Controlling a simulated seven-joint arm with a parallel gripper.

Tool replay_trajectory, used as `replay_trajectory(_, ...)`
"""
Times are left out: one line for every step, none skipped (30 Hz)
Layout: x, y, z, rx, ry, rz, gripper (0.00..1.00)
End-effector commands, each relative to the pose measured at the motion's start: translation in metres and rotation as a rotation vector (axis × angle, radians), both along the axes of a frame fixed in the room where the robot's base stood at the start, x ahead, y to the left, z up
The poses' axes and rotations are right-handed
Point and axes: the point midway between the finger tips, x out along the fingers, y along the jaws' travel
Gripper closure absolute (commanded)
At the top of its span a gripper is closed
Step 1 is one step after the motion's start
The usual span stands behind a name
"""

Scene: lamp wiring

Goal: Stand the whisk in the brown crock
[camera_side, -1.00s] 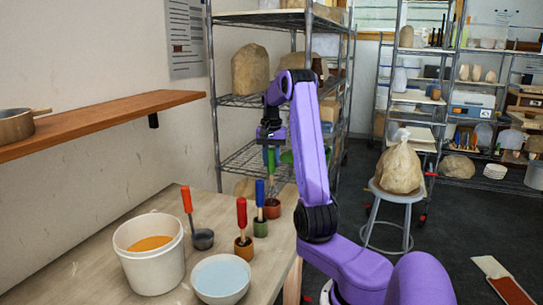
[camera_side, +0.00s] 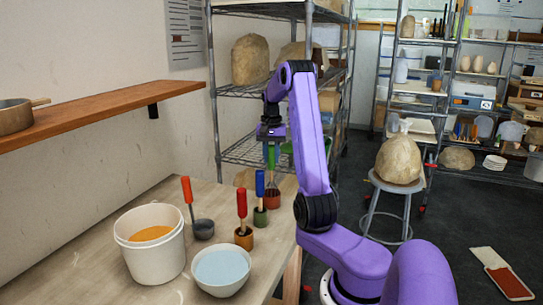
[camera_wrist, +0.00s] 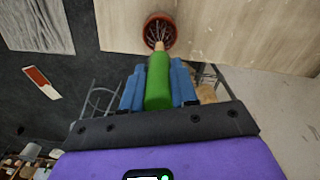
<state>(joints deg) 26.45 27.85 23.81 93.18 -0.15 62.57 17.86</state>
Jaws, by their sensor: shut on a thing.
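My gripper (camera_side: 271,148) is shut on the green handle of the whisk (camera_side: 271,160). The whisk hangs upright with its wire end down. In the wrist view, blue fingers close on both sides of the green handle (camera_wrist: 158,85), and the wires spread over a round reddish-brown crock (camera_wrist: 148,22). In the side view, this crock (camera_side: 272,203) stands at the table's far right, directly below the whisk. The lower wires appear to be inside its mouth; whether they touch the bottom is hidden.
Nearby stand an orange-brown crock (camera_side: 243,239) with a red-handled tool, a green crock (camera_side: 260,217) with a blue-handled tool, and a grey cup (camera_side: 203,230) with an orange-handled tool. A white bucket (camera_side: 152,262) and bowl (camera_side: 221,277) stand in front.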

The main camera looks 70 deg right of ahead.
Motion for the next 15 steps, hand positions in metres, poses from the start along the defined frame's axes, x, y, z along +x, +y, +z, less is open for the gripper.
replay_trajectory(0.0,-0.0001,-0.0002,0.0,0.0,0.0,1.0)
replay_trajectory(0.0,-0.0001,-0.0004,0.0,0.0,0.0,1.0)
replay_trajectory(0.0,-0.0001,-0.0008,0.0,0.0,0.0,1.0)
replay_trajectory(0.0,0.0,-0.0013,0.0,0.0,0.0,1.0)
replay_trajectory(0.0,0.0,-0.0017,0.0,0.0,0.0,1.0)
replay_trajectory(0.0,0.0,-0.0024,0.0,0.0,0.0,1.0)
replay_trajectory(0.0,0.0,-0.0029,0.0,0.0,0.0,1.0)
replay_trajectory(0.0,0.0,-0.0034,0.001,0.0,0.0,1.0)
replay_trajectory(0.0,0.0,-0.0041,0.001,0.0,0.0,1.0)
replay_trajectory(0.0,0.0,-0.0046,0.0,0.0,0.0,1.0)
replay_trajectory(0.0,0.0,-0.0051,0.0,0.0,0.0,1.0)
replay_trajectory(0.0,0.0,-0.0058,0.0,0.0,0.0,1.0)
replay_trajectory(0.0,-0.0001,-0.0064,0.0,0.0,0.0,1.0)
replay_trajectory(0.0,-0.0001,-0.0069,0.0,0.0,0.0,1.0)
replay_trajectory(0.0001,-0.0002,-0.0076,0.0,0.0,0.0,1.0)
